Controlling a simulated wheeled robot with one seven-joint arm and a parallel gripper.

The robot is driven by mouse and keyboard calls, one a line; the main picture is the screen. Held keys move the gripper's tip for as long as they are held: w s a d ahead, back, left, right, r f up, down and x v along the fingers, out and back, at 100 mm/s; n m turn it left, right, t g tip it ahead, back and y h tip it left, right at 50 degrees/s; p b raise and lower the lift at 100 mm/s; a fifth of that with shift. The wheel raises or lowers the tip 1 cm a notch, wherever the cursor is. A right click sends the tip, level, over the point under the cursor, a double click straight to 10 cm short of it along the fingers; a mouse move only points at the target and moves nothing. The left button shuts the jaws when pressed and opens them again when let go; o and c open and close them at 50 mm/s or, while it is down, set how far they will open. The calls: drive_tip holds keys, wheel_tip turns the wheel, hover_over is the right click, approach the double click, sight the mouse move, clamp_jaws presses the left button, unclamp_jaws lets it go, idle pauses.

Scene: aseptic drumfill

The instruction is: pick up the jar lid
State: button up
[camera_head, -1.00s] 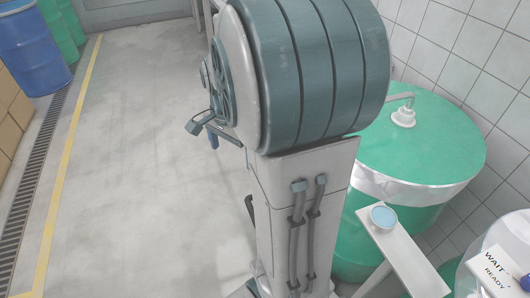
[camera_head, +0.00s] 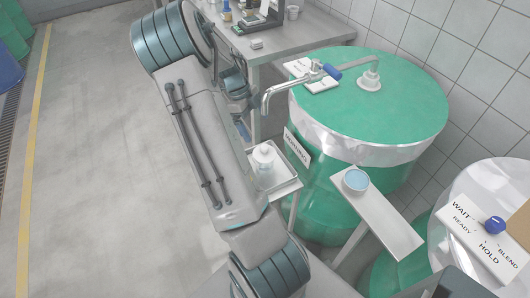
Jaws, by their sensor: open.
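The jar lid appears to be the round light blue disc with a pale rim (camera_head: 356,180). It lies flat on a narrow white shelf (camera_head: 390,222) in front of the large green drum. A white jar (camera_head: 263,158) stands on a small white tray (camera_head: 286,186) left of the drum. My gripper (camera_head: 243,122) is partly hidden behind my arm, to the left of the drum and well apart from the lid. It is open, and I see nothing held in it.
A bench (camera_head: 290,38) with small containers stands behind. A sign panel with a blue knob (camera_head: 488,240) is at the right. The floor at left is clear.

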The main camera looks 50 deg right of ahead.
sight(264, 146)
drive_tip(key=x, duration=0.6)
drive_tip(key=shift+s+f, duration=0.15)
drive_tip(key=shift+f, duration=0.25)
drive_tip(key=shift+w+p+x, duration=0.15)
drive_tip(key=shift+p+x, duration=0.2)
drive_tip(key=shift+x, duration=0.8)
drive_tip(key=shift+w+p+x, duration=0.15)
drive_tip(key=shift+p+x, duration=0.15)
drive_tip(key=shift+x, duration=0.85)
drive_tip(key=shift+a, duration=0.1)
drive_tip(key=c, duration=1)
